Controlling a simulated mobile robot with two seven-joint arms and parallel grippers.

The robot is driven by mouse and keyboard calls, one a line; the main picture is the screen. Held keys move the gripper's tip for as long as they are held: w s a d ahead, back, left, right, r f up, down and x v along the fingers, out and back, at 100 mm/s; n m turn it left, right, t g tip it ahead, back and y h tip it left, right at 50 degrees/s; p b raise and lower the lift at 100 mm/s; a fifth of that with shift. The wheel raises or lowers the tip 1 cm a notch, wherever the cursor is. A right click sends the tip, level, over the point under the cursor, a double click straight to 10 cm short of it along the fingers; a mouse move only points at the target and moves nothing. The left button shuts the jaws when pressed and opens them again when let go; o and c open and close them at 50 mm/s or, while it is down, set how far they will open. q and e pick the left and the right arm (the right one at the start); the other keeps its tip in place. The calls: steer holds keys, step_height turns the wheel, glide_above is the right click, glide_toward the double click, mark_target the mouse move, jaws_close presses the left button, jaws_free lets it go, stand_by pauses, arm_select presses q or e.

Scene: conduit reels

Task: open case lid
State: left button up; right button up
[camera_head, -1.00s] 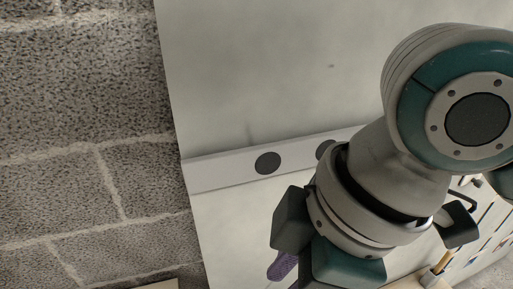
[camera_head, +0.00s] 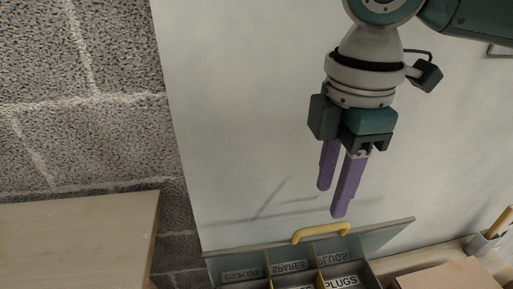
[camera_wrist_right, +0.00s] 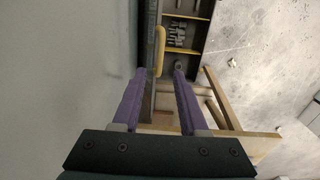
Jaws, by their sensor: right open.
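The case (camera_head: 345,270) is at the bottom of the head view, with labelled compartments, and is cut off by the frame edge. Its grey lid (camera_head: 388,236) stands raised near the pale wall, with a yellow handle (camera_head: 321,232) on its upper edge. My right gripper (camera_head: 333,198) is open and empty, pointing down just above the handle and apart from it. In the right wrist view the purple fingers (camera_wrist_right: 160,74) are apart; the handle (camera_wrist_right: 159,38), the lid seen nearly edge-on, and the open case (camera_wrist_right: 187,32) lie beyond them. My left gripper is not in view.
A pale wooden surface (camera_head: 75,242) fills the lower left, by a block wall (camera_head: 80,110). A cup with sticks (camera_head: 484,245) and a wooden board (camera_head: 450,276) are right of the case. The wall panel (camera_head: 240,110) behind the gripper is bare.

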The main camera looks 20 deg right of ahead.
mark_target(322, 227)
step_height(322, 227, down, 6)
steer(key=shift+f+b, duration=0.2)
steer(key=shift+b, duration=0.3)
steer(key=shift+w, duration=0.1)
jaws_close()
stand_by(1.0)
